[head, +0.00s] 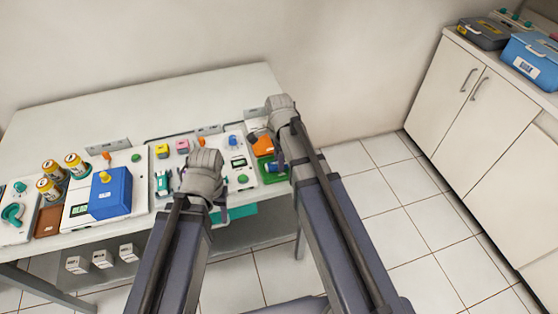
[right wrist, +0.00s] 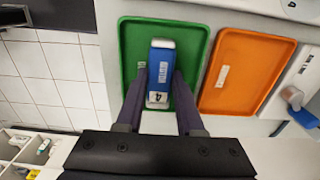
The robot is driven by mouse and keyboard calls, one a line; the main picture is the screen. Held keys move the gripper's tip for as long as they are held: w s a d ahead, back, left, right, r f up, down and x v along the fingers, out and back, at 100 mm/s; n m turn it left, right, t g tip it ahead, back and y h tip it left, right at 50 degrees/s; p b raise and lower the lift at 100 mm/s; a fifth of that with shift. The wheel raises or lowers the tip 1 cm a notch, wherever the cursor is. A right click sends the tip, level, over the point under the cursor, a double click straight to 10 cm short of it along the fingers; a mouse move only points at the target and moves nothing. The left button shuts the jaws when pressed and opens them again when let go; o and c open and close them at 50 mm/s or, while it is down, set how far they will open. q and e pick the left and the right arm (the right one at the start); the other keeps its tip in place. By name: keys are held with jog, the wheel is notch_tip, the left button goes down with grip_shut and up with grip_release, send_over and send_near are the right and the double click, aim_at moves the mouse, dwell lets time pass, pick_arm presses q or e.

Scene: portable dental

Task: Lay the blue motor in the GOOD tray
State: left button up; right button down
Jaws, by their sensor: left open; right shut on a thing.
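The blue motor (right wrist: 160,68), with a white label and a "4" on its near end, is between the fingers of my right gripper (right wrist: 159,80), which is shut on it. The motor is over the green tray (right wrist: 195,40); I cannot tell whether it touches the tray's floor. I cannot read any GOOD label on this tray. In the head view the motor (head: 272,167) shows at the green tray (head: 275,179), partly behind my right arm. My left gripper (head: 205,180) is over the table's front edge, with its jaws mostly hidden.
An orange tray (right wrist: 233,90) with a white label lies right of the green one. The table (head: 150,95) holds several cans, a blue box (head: 110,193) and test panels. Its back part is clear. A white cabinet (head: 450,90) stands at the right.

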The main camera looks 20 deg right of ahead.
jog(key=shift+f, duration=0.1)
dwell(0.3)
jog(key=shift+c, duration=2.3)
grip_release()
notch_tip(320, 180, up, 8)
jog(key=p, duration=0.7)
jog(key=shift+p, duration=0.4)
jog(key=shift+f, duration=0.1)
jog(key=shift+s+a, duration=0.1)
